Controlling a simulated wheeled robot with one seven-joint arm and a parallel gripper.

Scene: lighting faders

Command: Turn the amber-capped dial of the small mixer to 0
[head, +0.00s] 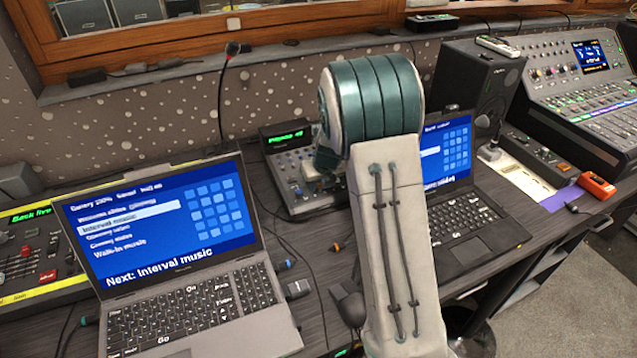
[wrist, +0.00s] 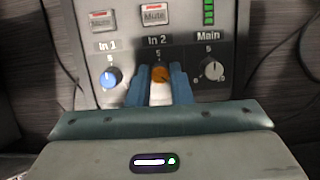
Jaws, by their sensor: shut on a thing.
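The small mixer (head: 286,176) stands on the desk between two laptops in the head view, partly behind my arm. The wrist view shows its panel (wrist: 230,60) from close up. The amber-capped dial (wrist: 160,74) is the one under "In 2", with a 5 printed above it. My gripper (wrist: 159,82) has its blue fingers on either side of this dial and is shut on it. The dial's pointer and its 0 mark cannot be made out. In the head view my arm hides the dial.
A blue-capped dial (wrist: 111,77) marked "In 1" sits just left, and a grey dial (wrist: 212,69) marked "Main" sits right. Mute buttons (wrist: 154,14) lie above. Open laptops (head: 160,215) flank the mixer.

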